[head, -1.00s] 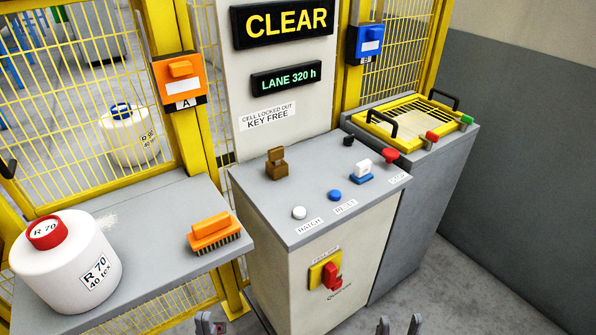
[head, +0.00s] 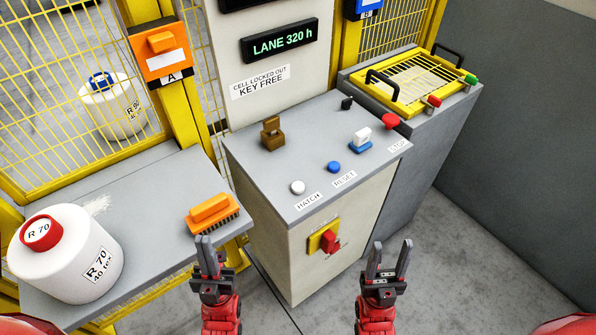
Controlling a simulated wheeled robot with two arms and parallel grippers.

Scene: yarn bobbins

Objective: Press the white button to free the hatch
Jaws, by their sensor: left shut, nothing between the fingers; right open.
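The white button (head: 298,187) sits on the top of the grey console (head: 240,160), near its front left, with a HATCH label beside it. My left gripper (head: 207,240) is shut and empty, in front of the side shelf and left of the console. My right gripper (head: 389,246) is open and empty, low in front of the console's right part. Neither gripper touches the button. The hatch (head: 407,92) appears to be the yellow-framed mesh lid on the grey cabinet at right; the frames do not label it.
A blue RESET button (head: 334,167), a red STOP button (head: 391,121) and a brown block (head: 272,134) are on the console. A red-yellow switch (head: 325,238) is on its front. An orange brush (head: 213,211) and a white bobbin (head: 68,262) stand on the left shelf (head: 150,253).

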